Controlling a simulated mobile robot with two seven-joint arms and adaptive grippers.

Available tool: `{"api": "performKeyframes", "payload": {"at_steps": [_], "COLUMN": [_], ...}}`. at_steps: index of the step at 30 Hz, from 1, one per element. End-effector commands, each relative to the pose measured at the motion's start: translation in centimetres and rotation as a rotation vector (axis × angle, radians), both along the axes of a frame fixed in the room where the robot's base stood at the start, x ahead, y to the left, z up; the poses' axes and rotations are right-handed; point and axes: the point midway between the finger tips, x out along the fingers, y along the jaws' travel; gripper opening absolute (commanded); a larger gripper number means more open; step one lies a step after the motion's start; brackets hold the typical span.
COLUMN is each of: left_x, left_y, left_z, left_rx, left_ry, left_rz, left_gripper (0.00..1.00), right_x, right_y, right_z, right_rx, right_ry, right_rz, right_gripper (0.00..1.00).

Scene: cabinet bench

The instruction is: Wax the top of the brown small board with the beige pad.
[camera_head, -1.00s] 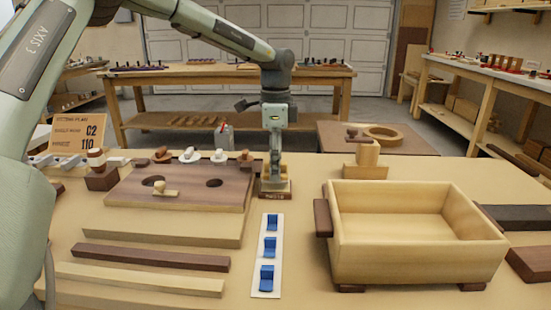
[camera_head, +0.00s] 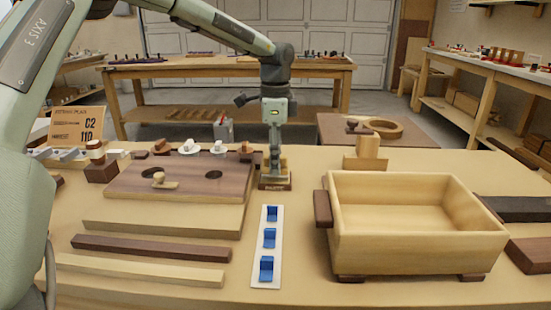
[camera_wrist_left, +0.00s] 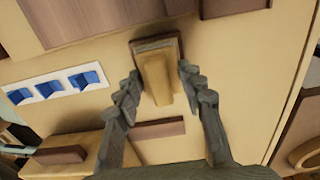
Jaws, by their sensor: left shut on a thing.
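A small beige piece with a round knob (camera_head: 161,181) lies on the broad board. I cannot tell for sure which piece is the task's pad or small board. My right gripper is out of view.
A strip with blue switches (camera_head: 267,245) lies in front of the gripper. A large open wooden box (camera_head: 420,245) stands to the right, with a tan block (camera_head: 367,152) behind it. Long wooden bars (camera_head: 150,250) lie at front left. A sign (camera_head: 75,125) stands at back left.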

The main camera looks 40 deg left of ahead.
Motion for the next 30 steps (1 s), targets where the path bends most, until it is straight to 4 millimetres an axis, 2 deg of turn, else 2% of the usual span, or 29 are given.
{"api": "performKeyframes", "payload": {"at_steps": [30], "left_x": [0.01], "left_y": [-0.01], "left_z": [-0.93], "left_rx": [0.0], "left_ry": [0.0], "left_rz": [0.0], "left_gripper": [0.16], "right_x": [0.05], "right_y": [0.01], "right_z": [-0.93], "right_rx": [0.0], "right_ry": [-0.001], "right_rz": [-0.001], "right_gripper": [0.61]}}
